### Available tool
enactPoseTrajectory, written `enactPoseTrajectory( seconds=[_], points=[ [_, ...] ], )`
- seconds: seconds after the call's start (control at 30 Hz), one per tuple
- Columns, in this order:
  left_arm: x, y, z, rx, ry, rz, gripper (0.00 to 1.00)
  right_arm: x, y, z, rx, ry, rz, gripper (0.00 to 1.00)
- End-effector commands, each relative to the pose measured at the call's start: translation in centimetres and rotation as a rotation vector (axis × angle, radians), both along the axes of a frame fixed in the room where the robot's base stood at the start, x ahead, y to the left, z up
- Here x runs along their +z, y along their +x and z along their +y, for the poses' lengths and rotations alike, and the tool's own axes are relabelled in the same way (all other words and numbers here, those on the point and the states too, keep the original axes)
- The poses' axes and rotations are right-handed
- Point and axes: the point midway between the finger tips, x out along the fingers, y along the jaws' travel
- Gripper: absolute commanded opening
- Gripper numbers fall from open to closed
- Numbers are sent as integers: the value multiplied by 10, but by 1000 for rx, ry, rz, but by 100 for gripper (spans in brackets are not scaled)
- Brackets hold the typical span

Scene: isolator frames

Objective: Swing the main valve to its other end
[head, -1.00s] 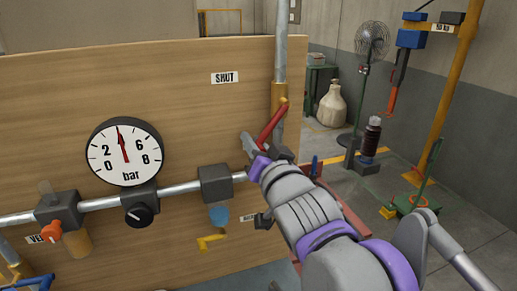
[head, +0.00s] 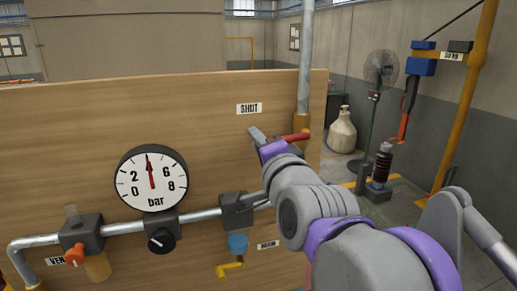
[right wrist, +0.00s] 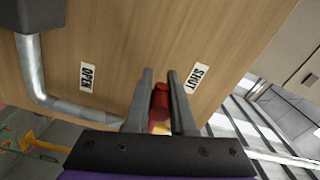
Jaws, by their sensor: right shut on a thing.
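The main valve's red lever (head: 296,136) points left from the yellow-orange valve body (head: 301,120) on the upright pipe, close to horizontal. My right gripper (head: 258,136) is shut on the lever, just below the SHUT label (head: 249,108). In the right wrist view the red lever (right wrist: 160,98) sits between the two dark fingers (right wrist: 160,74). There the SHUT label (right wrist: 195,78) is near the right finger and the OPEN label (right wrist: 87,77) is farther off to the left. My right forearm covers part of the pipework. My left gripper is not in view.
A pressure gauge (head: 151,178) with its needle straight up, a black knob (head: 161,240), an orange vent knob (head: 74,256) and a yellow handle (head: 229,268) are on the wooden board (head: 70,130). A fan (head: 380,68) and a hoist post (head: 465,100) stand beyond to the right.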

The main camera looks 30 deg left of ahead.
Motion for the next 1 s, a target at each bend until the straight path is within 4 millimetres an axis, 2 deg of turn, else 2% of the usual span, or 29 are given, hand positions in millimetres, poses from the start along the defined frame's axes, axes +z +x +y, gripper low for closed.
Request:
enactPoseTrajectory(
  seconds=[0.23, 0.77, 0.8, 0.93, 1.0],
  points=[
    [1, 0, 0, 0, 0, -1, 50, 8, 0, 0, 0, 48, 55, 0],
    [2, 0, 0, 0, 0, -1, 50, 11, 0, 0, -1, 61, 66, 0],
    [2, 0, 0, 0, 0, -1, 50, 11, 0, 0, -1, 61, 66, 30],
    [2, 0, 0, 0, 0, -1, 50, 10, 0, 0, 0, 60, 67, 52],
    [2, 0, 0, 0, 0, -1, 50, 10, 0, 0, 0, 60, 67, 52]
  ],
)
